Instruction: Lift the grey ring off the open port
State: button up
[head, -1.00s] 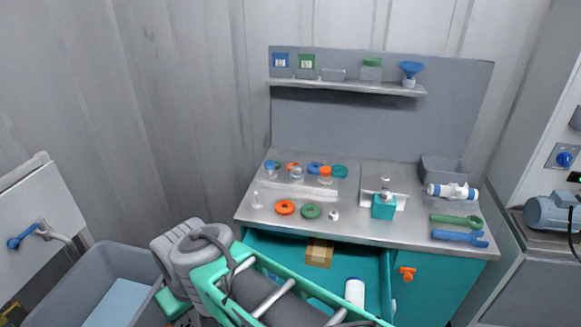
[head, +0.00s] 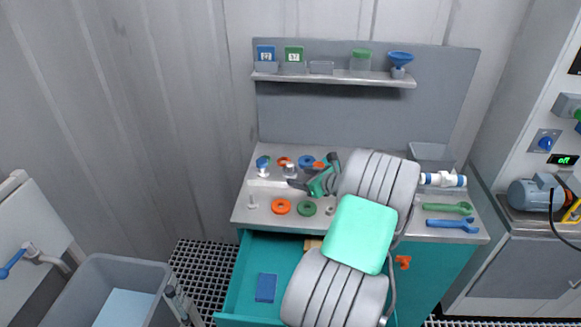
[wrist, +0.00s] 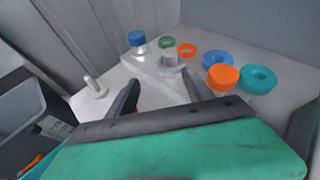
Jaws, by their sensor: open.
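The open port (wrist: 170,58) is a short pale upright tube in the middle of a raised block on the worktop. A grey ring (wrist: 172,70) sits around its foot in the wrist view. In the head view the port (head: 290,169) is small, and the ring is too small to make out. A blue-capped port (wrist: 137,39) stands to its left and an orange-capped port (wrist: 222,78) to its right. My gripper (wrist: 161,88) is open and empty, its two fingers pointing toward the port from the near side. In the head view it (head: 300,185) is low over the bench, beside the ports.
A thin peg (wrist: 95,87) stands at the left. The teal drawer (head: 240,290) is open below.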

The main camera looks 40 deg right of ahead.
aim_at(292, 170)
jog(key=shift+s+d+m+t, duration=0.3)
jog(key=shift+s+d+m, duration=0.1)
jog(key=shift+d+m, duration=0.35)
jog(key=x, duration=0.2)
jog(key=p+x, duration=0.1)
jog(key=x, duration=0.4)
jog(key=shift+w+d+r+p, duration=0.1)
jog(key=shift+w+d+p, duration=0.2)
jog(key=shift+w+p, duration=0.05)
jog(key=shift+s, duration=0.1)
jog(key=shift+c, duration=0.2)
jog(key=c, duration=1)
